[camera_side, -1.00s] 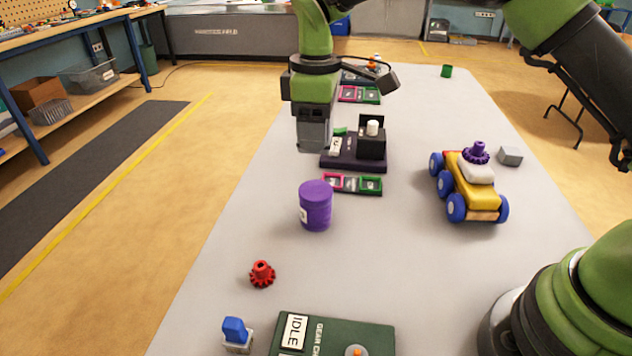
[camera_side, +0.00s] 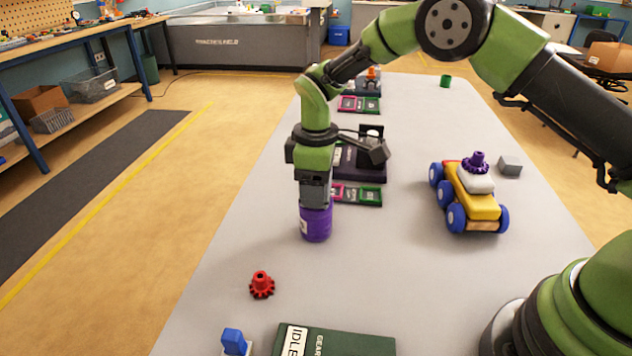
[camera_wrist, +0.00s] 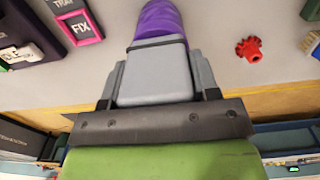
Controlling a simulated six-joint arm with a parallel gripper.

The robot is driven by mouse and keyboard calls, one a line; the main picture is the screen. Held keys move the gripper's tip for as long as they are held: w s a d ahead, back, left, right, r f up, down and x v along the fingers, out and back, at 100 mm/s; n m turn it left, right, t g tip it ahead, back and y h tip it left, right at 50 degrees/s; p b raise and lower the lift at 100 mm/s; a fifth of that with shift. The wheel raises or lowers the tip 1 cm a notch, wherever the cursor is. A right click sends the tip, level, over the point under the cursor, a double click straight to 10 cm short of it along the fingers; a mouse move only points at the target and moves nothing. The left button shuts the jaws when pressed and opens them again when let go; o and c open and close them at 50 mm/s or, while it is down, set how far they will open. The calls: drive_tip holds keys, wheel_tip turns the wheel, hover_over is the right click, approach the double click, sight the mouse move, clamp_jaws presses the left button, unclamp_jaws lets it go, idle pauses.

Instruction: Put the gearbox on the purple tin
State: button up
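The purple tin (camera_side: 316,225) stands upright on the table, directly below my gripper (camera_side: 315,195). In the wrist view the tin (camera_wrist: 160,18) shows just beyond the fingertips. My gripper (camera_wrist: 153,72) is shut on a grey block with rounded edges, which I take to be the gearbox (camera_wrist: 153,78). The gearbox sits between both fingers, over the tin's top. It hides the top, so I cannot tell whether the two touch. In the side view the gearbox is hard to separate from the grey fingers.
A red gear (camera_side: 262,285) lies in front of the tin. A dark station (camera_side: 360,165) and a tray with pink and green frames (camera_side: 362,195) are close behind. A toy rover (camera_side: 470,195) and a grey block (camera_side: 510,165) stand at right. The table between tin and rover is clear.

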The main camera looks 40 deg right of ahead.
drive_tip(key=o, duration=0.4)
drive_tip(key=shift+c, duration=0.2)
